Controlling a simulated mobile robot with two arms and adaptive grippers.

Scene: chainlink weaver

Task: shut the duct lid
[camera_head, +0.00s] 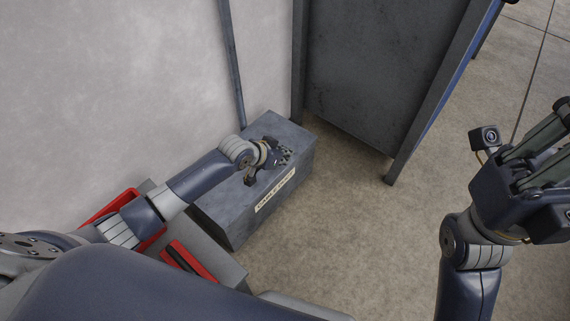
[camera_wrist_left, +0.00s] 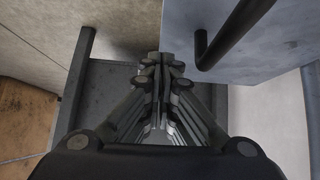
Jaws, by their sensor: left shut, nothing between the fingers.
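The grey cable duct (camera_head: 225,213) is a long box against the wall, with a "CABLE DUCT" label on its front edge. My left gripper (camera_head: 284,156) is over its top, towards the far end. In the left wrist view the left gripper's fingers (camera_wrist_left: 160,70) are shut with nothing between them. A light grey panel (camera_wrist_left: 260,55), probably the duct lid, shows there beside the fingertips, with a dark bar handle (camera_wrist_left: 235,35). I cannot tell the lid's angle or whether the fingers touch it. My right gripper (camera_head: 535,165) is raised at the right, away from the duct.
A dark grey cabinet or panel (camera_head: 375,65) on posts stands beyond the duct. A pipe (camera_head: 232,60) runs down the pale wall to it. A red bin (camera_head: 108,208) and another red item (camera_head: 188,258) are nearer me. The floor (camera_head: 345,220) right of the duct is clear.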

